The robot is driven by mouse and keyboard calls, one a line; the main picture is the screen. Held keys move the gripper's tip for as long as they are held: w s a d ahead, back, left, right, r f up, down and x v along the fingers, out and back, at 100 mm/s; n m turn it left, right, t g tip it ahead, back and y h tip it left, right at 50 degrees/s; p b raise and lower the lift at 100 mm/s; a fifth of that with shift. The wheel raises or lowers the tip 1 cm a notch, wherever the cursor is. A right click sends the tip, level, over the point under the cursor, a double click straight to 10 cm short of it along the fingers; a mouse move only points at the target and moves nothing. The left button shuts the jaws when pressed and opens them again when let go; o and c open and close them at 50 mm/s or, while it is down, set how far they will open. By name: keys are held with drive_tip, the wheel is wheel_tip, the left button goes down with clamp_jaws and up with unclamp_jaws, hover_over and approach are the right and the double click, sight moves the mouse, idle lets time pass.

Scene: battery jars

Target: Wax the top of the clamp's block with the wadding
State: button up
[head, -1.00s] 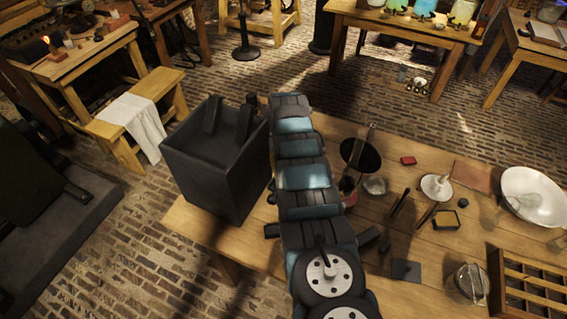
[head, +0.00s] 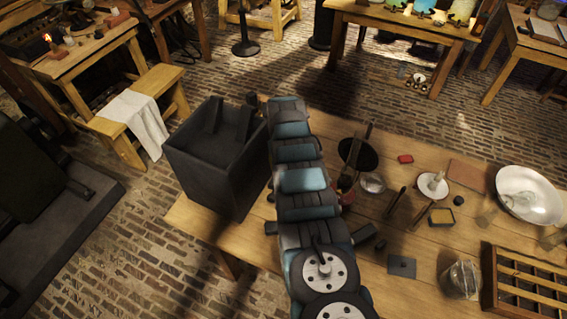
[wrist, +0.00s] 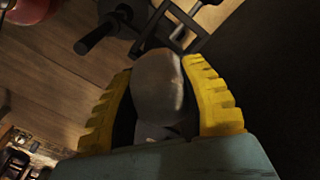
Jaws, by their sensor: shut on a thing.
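In the wrist view my gripper (wrist: 156,66) has its two yellow ribbed fingers closed around a rounded grey lump, the wadding (wrist: 158,88). The wadding bulges between and past the fingertips. Beyond it, at the top of the wrist view, is a dark metal piece with a bar and round end, seemingly the clamp (wrist: 125,25). I cannot make out the block's top, or whether the wadding touches anything. In the head view my arm runs over the table and hides my gripper and the wadding.
A dark open-topped box (head: 215,165) stands left of my arm on the wooden table (head: 425,245). To the right are a black disc (head: 358,153), a small red block (head: 405,159), a white bowl (head: 530,194), a glass jar (head: 460,280) and a compartmented wooden tray (head: 525,290).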

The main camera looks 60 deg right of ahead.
drive_tip(key=shift+a+r+p, duration=0.1)
drive_tip(key=shift+a+p, duration=0.1)
drive_tip(key=shift+p, duration=0.35)
drive_tip(key=shift+a+p, duration=0.4)
drive_tip(key=shift+p, duration=0.5)
drive_tip(key=shift+d+f+b, duration=0.3)
drive_tip(key=shift+d+b, duration=0.1)
drive_tip(key=shift+b, duration=0.85)
drive_tip(key=shift+d+r+b, duration=0.15)
drive_tip(key=shift+d+b, duration=0.1)
drive_tip(key=shift+b, duration=0.2)
drive_tip(key=shift+r+p, duration=2.5)
drive_tip(key=shift+r, duration=0.6)
drive_tip(key=shift+a, duration=0.1)
